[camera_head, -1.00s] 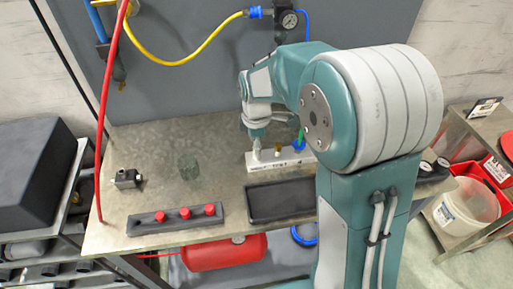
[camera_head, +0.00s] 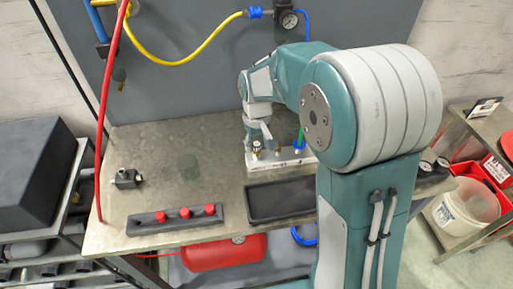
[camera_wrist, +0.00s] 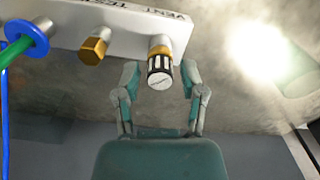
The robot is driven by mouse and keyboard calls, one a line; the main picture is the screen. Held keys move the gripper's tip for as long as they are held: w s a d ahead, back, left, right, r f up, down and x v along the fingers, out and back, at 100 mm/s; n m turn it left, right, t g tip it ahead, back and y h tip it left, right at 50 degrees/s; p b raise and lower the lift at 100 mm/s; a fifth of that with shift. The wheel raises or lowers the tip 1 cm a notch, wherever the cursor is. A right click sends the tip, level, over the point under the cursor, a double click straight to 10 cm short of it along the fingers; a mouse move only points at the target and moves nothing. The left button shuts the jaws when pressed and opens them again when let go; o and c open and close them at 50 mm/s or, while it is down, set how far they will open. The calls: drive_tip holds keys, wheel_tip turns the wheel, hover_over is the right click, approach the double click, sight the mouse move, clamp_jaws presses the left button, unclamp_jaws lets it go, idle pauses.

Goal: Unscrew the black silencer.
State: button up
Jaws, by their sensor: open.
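The black silencer (camera_wrist: 160,68) shows in the wrist view as a ribbed black cap with pale stripes and a pale end face on a brass base. It stands on a light grey manifold block (camera_wrist: 125,22). My gripper (camera_wrist: 161,82) is open, with one finger on each side of the silencer; gaps show on both sides. In the head view, the silencer (camera_head: 257,147) stands at the left end of the block (camera_head: 262,165), just below my gripper (camera_head: 264,139), whose fingertips are hard to make out.
A brass plug (camera_wrist: 94,45) and a blue-collared fitting with a green tube (camera_wrist: 28,38) stand along the block. A black tray (camera_head: 280,216), a strip with red caps (camera_head: 150,221) and a small dark fitting (camera_head: 126,179) lie on the metal bench.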

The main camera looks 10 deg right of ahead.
drive_tip(key=m, duration=0.5)
drive_tip(key=shift+m, duration=0.3)
drive_tip(key=m, duration=0.5)
clamp_jaws()
drive_tip(key=n, duration=1.2)
drive_tip(key=shift+a+n, duration=0.1)
drive_tip(key=shift+n, duration=0.3)
drive_tip(key=n, duration=0.6)
drive_tip(key=shift+n, duration=0.4)
drive_tip(key=n, duration=0.5)
drive_tip(key=shift+r+n, duration=0.1)
drive_tip(key=shift+n, duration=0.3)
